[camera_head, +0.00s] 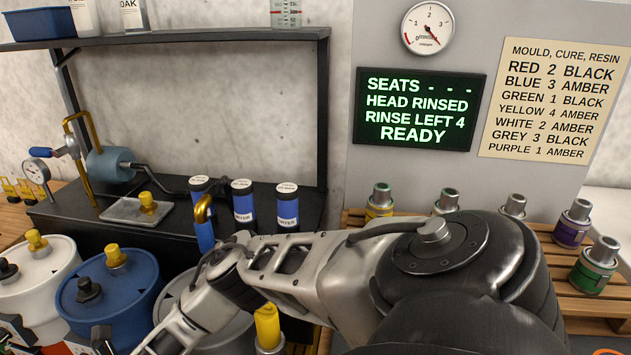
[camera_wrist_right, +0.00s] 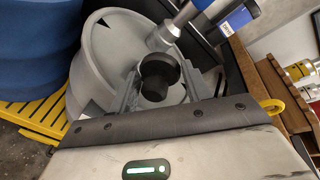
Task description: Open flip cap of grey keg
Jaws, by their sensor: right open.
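The grey keg (camera_head: 228,335) is mostly hidden behind my right arm in the head view. In the right wrist view the grey keg (camera_wrist_right: 98,55) shows its round pale top and raised rim. A black round cap (camera_wrist_right: 158,75) stands on that top, and it looks shut, though its hinge cannot be made out. My right gripper (camera_wrist_right: 160,88) is open, with one finger on each side of the black cap; whether they touch it cannot be told. A silver fitting (camera_wrist_right: 163,36) with a pipe stands beside the cap. My left gripper is not in view.
A blue keg (camera_head: 135,290) and a white keg (camera_head: 40,280) stand left of the grey one. A dark bench (camera_head: 110,228) with several blue bottles lies behind. A yellow-topped fitting (camera_head: 267,325) stands close to my right arm. Several silver-topped canisters stand on a wooden pallet at right.

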